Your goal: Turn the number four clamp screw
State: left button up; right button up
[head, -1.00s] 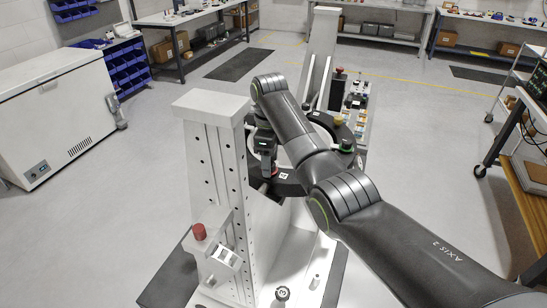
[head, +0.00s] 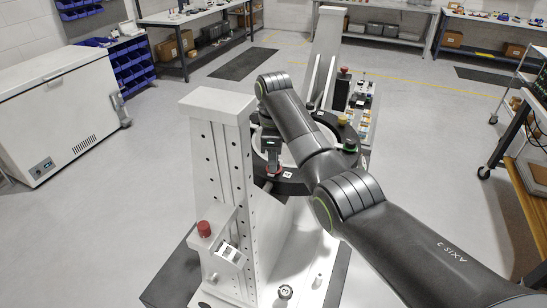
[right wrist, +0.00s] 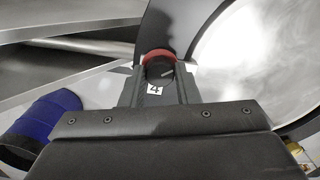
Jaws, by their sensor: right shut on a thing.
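The number four clamp screw (right wrist: 160,71) is a dark round knob with a red collar, beside a white tag marked 4 (right wrist: 154,90), in the right wrist view. My right gripper (right wrist: 160,84) has one finger on each side of the knob and is shut on it. In the head view my right gripper (head: 271,160) points down at the dark ring (head: 289,187) of the fixture, with a bit of red at its tips. My arm hides much of the ring. My left gripper is not in view.
A tall white column (head: 222,160) stands close left of my right gripper, with a red knob (head: 204,229) on a bracket low on it. A second white column (head: 323,60) rises behind the ring. The bright mirror disc (right wrist: 262,65) lies inside the ring.

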jog(key=n, duration=0.9)
jog(key=shift+n, duration=0.4)
jog(key=n, duration=0.4)
jog(key=shift+n, duration=0.3)
jog(key=n, duration=0.4)
jog(key=shift+n, duration=0.3)
jog(key=n, duration=1.4)
jog(key=shift+n, duration=2.5)
